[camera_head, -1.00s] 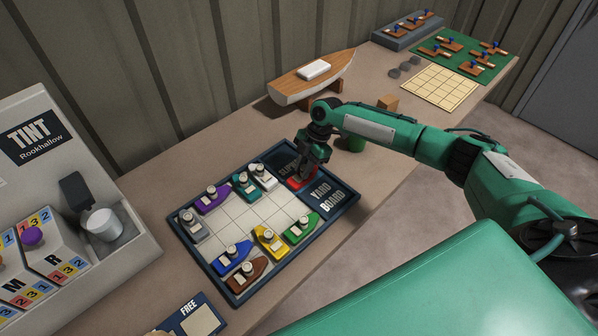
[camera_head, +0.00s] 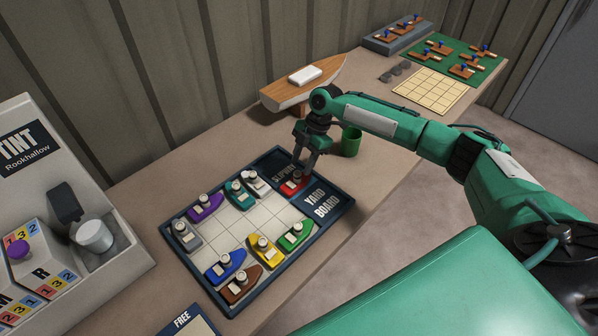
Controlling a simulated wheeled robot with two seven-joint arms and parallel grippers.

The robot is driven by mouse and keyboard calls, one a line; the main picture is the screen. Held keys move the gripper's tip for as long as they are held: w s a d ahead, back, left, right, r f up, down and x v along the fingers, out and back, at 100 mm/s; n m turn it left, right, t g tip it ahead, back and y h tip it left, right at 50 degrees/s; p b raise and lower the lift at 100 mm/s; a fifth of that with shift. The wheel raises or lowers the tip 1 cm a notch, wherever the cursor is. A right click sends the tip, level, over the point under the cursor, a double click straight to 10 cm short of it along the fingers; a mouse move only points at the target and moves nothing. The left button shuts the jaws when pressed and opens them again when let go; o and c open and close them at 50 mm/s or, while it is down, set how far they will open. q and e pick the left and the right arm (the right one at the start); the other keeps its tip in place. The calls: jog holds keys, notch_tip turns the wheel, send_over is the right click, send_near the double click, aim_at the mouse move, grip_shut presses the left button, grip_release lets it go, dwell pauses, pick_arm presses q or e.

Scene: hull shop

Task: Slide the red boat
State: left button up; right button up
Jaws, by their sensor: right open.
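The red boat (camera_head: 292,187) sits on the slipway side of the yard board (camera_head: 247,298), at its upper right, beside the "SLIPWAY" lettering. My right gripper (camera_head: 304,166) is open just above and behind the red boat, with its fingers pointing down. They appear clear of the boat, though the exact gap is hard to tell. The left gripper is not in view. Purple (camera_head: 205,207), teal (camera_head: 240,193), white (camera_head: 256,184), grey (camera_head: 186,235), blue (camera_head: 225,267), brown (camera_head: 241,285), yellow (camera_head: 263,250) and green (camera_head: 296,235) boats stand around the grid.
The tint machine (camera_head: 100,215) is at the left. A green mat (camera_head: 460,58) with small pieces lies at the far right.

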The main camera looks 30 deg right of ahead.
jog(key=b+v, duration=0.1)
jog(key=v, duration=0.8)
jog(key=shift+r, duration=0.2)
jog(key=shift+d, duration=0.1)
